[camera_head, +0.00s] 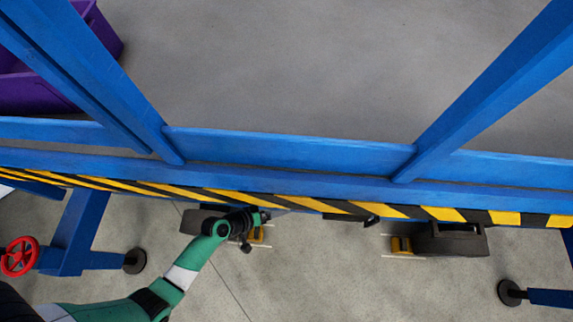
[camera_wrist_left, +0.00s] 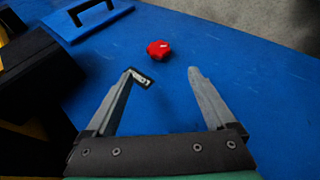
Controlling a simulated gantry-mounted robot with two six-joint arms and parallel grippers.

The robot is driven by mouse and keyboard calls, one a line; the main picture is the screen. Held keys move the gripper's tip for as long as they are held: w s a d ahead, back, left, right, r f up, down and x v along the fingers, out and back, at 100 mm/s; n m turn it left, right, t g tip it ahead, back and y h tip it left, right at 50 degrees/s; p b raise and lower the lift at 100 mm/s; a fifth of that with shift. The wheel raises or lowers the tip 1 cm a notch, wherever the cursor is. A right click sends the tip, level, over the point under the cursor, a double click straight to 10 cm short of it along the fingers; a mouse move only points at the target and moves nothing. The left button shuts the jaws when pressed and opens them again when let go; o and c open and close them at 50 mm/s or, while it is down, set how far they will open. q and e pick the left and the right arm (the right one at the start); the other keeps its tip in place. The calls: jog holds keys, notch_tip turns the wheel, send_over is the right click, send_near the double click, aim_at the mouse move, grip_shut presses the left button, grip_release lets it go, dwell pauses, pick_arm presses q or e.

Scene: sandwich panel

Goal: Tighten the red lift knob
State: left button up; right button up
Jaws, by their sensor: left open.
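The red lift knob (camera_wrist_left: 159,50) shows in the left wrist view, on a blue surface. It lies just beyond the fingertips of my left gripper (camera_wrist_left: 161,72), roughly centred between them and apart from both. The gripper is open and empty. A small dark label (camera_wrist_left: 141,79) with white lettering is on the blue surface by the left finger. In the head view my left gripper (camera_head: 264,217) is at the black and yellow striped edge, and I cannot make out the knob there. My right gripper is not in view.
The blue frame (camera_head: 290,150) with its striped edge (camera_head: 450,214) spans the head view. A red handwheel (camera_head: 19,256) is at the left, a purple bin (camera_head: 35,90) at the upper left.

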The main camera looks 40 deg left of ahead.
pick_arm(q)
jog(key=b+x, duration=0.2)
jog(key=x, duration=0.2)
jog(key=b+x, duration=0.2)
jog(key=x, duration=0.2)
jog(key=b+x, duration=0.3)
jog(key=shift+w+d+f, duration=0.15)
jog(key=shift+d+f, duration=0.1)
jog(key=shift+d, duration=0.1)
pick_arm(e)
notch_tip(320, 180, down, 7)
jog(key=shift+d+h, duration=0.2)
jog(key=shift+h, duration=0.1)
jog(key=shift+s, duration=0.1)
